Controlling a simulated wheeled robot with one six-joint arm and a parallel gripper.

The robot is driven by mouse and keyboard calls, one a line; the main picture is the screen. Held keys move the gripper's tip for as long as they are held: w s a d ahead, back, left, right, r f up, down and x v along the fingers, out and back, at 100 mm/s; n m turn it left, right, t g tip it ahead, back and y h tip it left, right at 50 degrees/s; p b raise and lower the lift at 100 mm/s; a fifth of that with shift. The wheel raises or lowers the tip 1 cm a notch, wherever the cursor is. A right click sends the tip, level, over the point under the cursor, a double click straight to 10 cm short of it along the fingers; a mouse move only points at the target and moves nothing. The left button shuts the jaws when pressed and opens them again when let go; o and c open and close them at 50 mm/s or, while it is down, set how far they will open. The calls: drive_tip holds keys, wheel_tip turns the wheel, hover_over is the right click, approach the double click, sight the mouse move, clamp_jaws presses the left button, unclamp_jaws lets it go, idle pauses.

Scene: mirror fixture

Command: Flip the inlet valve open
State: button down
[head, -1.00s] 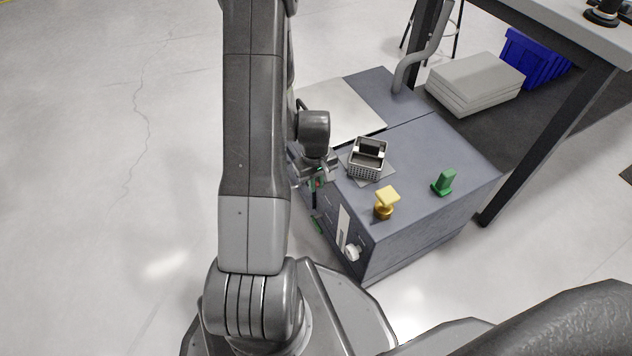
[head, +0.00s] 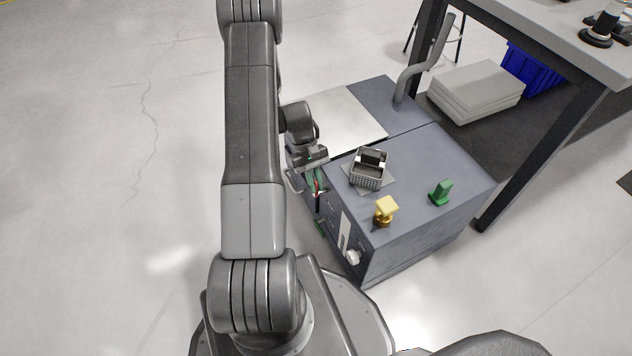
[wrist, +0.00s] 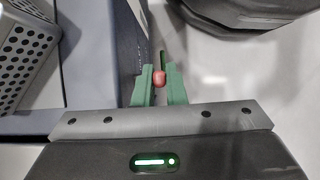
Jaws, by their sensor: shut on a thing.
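My gripper (head: 315,184) is at the front left side of a grey cabinet (head: 425,160). Its green fingers (wrist: 159,84) are closed around a small red piece (wrist: 159,76), which also shows as a thin red strip in the head view (head: 317,186). A dark thin bar and a green part (head: 320,228) show below it beside the cabinet front.
A grey mesh basket (head: 368,172) sits on the cabinet top close to my gripper; it also shows at left in the wrist view (wrist: 22,45). A white knob (head: 353,257) sticks out of the cabinet front. A table leg (head: 535,150) stands to the right. Floor at left is clear.

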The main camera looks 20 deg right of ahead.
idle(0.4)
drive_tip(key=c, duration=1.5)
unclamp_jaws()
drive_tip(key=p+v, duration=0.3)
drive_tip(key=v, duration=1.1)
drive_tip(key=shift+w+f+p, duration=0.1)
drive_tip(key=shift+w+p, duration=0.05)
drive_tip(key=shift+p, duration=0.25)
drive_tip(key=b+x, duration=0.4)
drive_tip(key=x, duration=1)
